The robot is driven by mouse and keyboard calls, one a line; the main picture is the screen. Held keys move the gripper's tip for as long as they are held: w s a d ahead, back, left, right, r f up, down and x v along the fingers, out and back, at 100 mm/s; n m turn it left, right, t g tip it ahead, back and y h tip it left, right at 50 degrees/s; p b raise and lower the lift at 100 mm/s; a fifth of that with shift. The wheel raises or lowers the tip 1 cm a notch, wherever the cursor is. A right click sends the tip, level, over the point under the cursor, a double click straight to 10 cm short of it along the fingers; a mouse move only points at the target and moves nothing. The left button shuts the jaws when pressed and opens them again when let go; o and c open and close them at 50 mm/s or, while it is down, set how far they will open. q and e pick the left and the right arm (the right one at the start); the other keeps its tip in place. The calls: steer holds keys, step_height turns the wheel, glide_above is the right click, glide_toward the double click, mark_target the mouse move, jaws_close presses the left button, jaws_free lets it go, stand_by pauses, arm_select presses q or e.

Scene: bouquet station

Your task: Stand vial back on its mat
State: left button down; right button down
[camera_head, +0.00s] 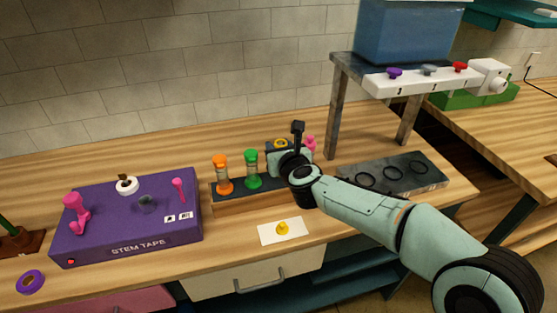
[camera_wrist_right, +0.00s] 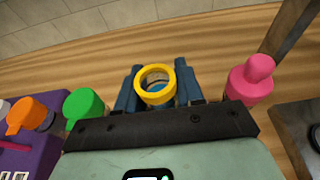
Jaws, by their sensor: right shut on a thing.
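My right gripper (camera_wrist_right: 155,92) is shut on a vial with a yellow ring rim (camera_wrist_right: 155,72), one dark blue finger on each side. The vial's mouth is uncovered in the right wrist view; its lower part is hidden. In the head view the yellow rim (camera_head: 281,143) shows at the right gripper (camera_head: 282,150), at the right part of the dark mat (camera_head: 235,191). I cannot tell whether the vial touches the mat. A yellow stopper (camera_head: 283,228) sits on a white card (camera_head: 268,239) in front. My left gripper is not in view.
Orange-topped (camera_head: 222,174) and green-topped (camera_head: 252,168) vials stand left of the gripper; a pink-topped one (camera_head: 310,143) is close on its right. A purple tape box (camera_head: 130,225) is at the left. A grey tray with black rings (camera_head: 425,182) and a dispenser stand (camera_head: 339,110) are at the right.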

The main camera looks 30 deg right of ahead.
steer(key=shift+f+b, duration=0.3)
steer(key=shift+f, duration=0.7)
steer(key=shift+f, duration=0.1)
steer(key=c, duration=0.7)
jaws_free()
steer(key=shift+f, duration=0.1)
steer(key=shift+r, duration=0.2)
steer(key=shift+s+a+r, duration=0.1)
steer(key=shift+s+r, duration=0.05)
steer(key=shift+s, duration=0.2)
steer(key=p+v, duration=0.1)
steer(key=v, duration=1)
steer(key=shift+s+a, duration=0.1)
steer(key=shift+s, duration=0.1)
